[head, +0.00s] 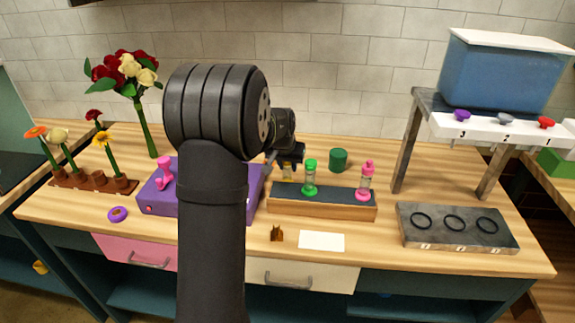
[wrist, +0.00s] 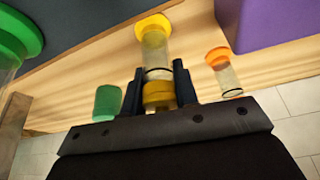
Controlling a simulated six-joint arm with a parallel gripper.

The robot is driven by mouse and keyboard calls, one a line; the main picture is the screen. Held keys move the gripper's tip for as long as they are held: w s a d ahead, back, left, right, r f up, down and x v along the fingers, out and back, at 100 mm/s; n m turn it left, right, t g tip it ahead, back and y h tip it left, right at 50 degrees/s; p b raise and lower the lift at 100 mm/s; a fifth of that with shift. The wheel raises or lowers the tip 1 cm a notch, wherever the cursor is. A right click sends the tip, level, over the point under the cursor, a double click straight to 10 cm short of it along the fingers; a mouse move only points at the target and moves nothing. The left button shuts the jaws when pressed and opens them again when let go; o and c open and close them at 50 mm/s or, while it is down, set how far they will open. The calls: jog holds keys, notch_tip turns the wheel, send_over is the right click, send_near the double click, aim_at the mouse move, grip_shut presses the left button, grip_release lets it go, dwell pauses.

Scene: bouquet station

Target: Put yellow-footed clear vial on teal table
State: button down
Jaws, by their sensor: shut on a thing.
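My gripper (wrist: 157,88) is shut on the yellow-footed clear vial (wrist: 156,52), around its yellow end piece. The vial has a clear body and a wide yellow foot at its other end. In the head view the vial is a small yellowish shape just below my gripper (head: 289,157), partly hidden, at the back left of the dark-topped wooden block (head: 330,207). I cannot tell whether its foot touches anything. No separate teal table is clear; teal cabinet fronts (head: 385,301) show under the wooden counter.
A green vial (head: 310,178) and a pink vial (head: 366,180) stand on the block. An orange-ended vial (wrist: 225,73) and a green jar (head: 339,160) are near my gripper. A purple box (head: 158,200) is left; a grey three-ring tray (head: 455,226) is right.

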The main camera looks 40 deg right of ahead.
jog(key=shift+f, duration=0.15)
jog(key=c, duration=1.1)
grip_release()
jog(key=v, duration=1.2)
jog(key=shift+w, duration=0.1)
jog(key=x, duration=1.2)
jog(key=shift+f, duration=0.1)
jog(key=shift+r, duration=1.25)
